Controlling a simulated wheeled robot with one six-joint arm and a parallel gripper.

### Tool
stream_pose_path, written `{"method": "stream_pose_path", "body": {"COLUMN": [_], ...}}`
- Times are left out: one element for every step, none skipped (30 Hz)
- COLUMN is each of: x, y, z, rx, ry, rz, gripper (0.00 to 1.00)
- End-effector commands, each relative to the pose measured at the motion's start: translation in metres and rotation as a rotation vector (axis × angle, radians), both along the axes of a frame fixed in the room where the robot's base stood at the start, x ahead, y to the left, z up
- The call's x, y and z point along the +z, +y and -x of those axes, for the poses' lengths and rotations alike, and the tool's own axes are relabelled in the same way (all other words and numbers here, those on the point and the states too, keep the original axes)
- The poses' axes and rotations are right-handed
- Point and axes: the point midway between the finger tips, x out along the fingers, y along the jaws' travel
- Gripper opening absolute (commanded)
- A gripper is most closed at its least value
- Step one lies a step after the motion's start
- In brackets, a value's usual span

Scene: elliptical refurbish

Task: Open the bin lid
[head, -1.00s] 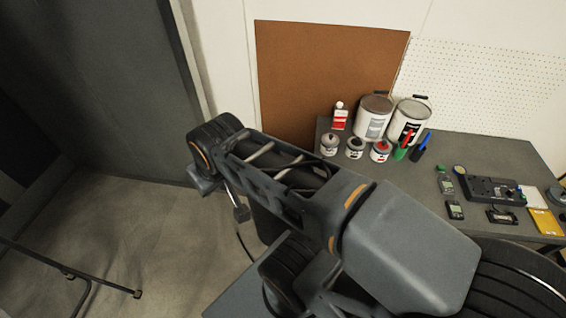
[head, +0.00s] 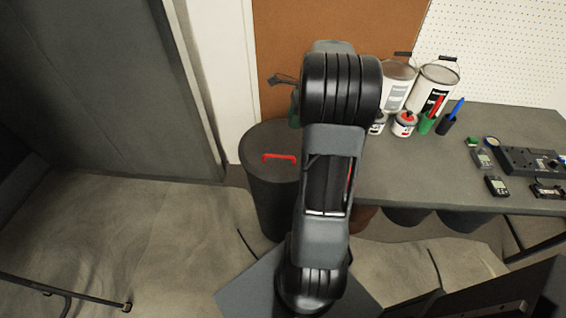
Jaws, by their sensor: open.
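The dark grey round bin (head: 270,205) stands on the floor at the left end of the workbench, partly hidden behind my arm. Its flat lid (head: 258,142) is shut and carries a red handle (head: 280,158). My gripper (head: 281,80) shows only in part at the left of my wrist, above and beyond the lid. It is open and apart from the handle. Most of the gripper is hidden behind my wrist.
The workbench (head: 420,180) runs right from the bin, with paint buckets (head: 436,88), smaller cans (head: 404,124), markers and meters on it. A brown board (head: 290,45) and white wall stand behind. Floor left of the bin is clear, with a dark rail (head: 60,292) at lower left.

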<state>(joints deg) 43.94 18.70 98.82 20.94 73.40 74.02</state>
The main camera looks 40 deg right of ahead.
Motion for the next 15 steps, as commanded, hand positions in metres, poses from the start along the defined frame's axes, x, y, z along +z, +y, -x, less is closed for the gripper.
{"method": "stream_pose_path", "body": {"x": [-0.016,-0.019,-0.025,-0.028,-0.031,-0.036,-0.039,-0.043,-0.048,-0.053,-0.058,-0.065,-0.070,-0.076,-0.083], "y": [-0.010,-0.015,-0.018,-0.020,-0.021,-0.022,-0.021,-0.020,-0.017,-0.015,-0.012,-0.009,-0.007,-0.004,0.000], "z": [0.001,0.001,0.002,0.002,0.002,0.001,0.001,0.000,0.000,-0.001,-0.002,-0.003,-0.004,-0.004,-0.005], "rx": [-0.056,-0.083,-0.113,-0.129,-0.143,-0.156,-0.161,-0.164,-0.165,-0.164,-0.164,-0.163,-0.163,-0.162,-0.163], "ry": [0.019,0.027,0.037,0.043,0.047,0.051,0.054,0.055,0.056,0.057,0.057,0.057,0.056,0.058,0.057], "rz": [-0.024,-0.036,-0.050,-0.057,-0.063,-0.069,-0.072,-0.073,-0.074,-0.073,-0.073,-0.074,-0.073,-0.074,-0.074], "gripper": [0.40,0.40,0.40,0.40,0.40,0.40,0.40,0.40,0.40,0.40,0.40,0.40,0.40,0.40,0.40]}}
